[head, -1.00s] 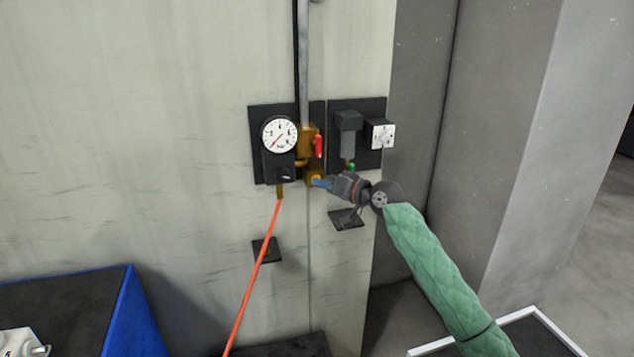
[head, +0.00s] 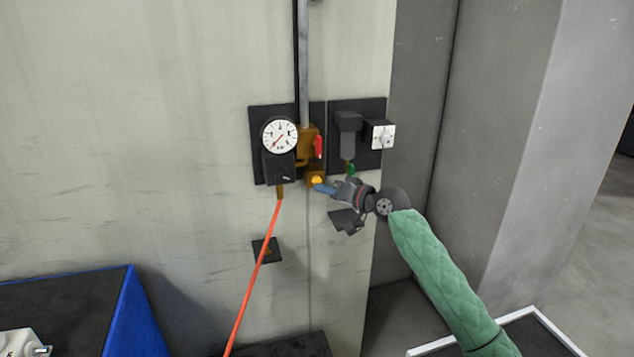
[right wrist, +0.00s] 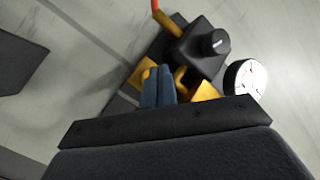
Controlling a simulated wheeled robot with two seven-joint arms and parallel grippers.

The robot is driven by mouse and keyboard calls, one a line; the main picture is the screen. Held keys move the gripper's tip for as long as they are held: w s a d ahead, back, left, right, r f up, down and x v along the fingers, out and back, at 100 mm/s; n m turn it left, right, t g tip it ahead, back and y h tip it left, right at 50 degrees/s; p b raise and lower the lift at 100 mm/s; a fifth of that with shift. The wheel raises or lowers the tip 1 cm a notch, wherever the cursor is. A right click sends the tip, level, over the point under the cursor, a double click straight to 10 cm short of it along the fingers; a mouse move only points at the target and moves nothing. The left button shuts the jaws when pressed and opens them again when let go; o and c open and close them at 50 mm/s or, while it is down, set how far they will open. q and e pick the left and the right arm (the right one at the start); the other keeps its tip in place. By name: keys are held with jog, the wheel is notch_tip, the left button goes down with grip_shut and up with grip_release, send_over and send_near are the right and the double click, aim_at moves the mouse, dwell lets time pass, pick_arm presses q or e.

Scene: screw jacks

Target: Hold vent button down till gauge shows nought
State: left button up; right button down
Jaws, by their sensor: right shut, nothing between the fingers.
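The round white gauge (head: 280,134) is on the wall panel, its red needle pointing to the lower left; its figures are too small to read. It also shows in the right wrist view (right wrist: 246,80). The yellow vent button (head: 317,180) is on the brass block below and right of the gauge. My right gripper (head: 321,187) has its blue fingers shut and empty, tips just right of and below the button. In the right wrist view the fingers (right wrist: 158,86) partly cover the brass parts, so touching or apart cannot be told. My left gripper is not in view.
A red lever (head: 318,147) sits above the button. A second panel with a grey filter unit (head: 348,135) and a white switch box (head: 380,135) is to the right. An orange hose (head: 260,262) hangs below the gauge. A blue-edged bench (head: 128,300) is at lower left.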

jog(key=shift+s+d+p, duration=0.15)
jog(key=shift+s+d, duration=0.05)
jog(key=shift+s, duration=0.5)
jog(key=shift+s+d+p, duration=0.2)
jog(key=shift+s+d, duration=0.05)
jog(key=shift+s, duration=0.45)
jog(key=shift+s+d+p, duration=0.15)
jog(key=shift+s+d, duration=0.05)
jog(key=shift+s, duration=0.5)
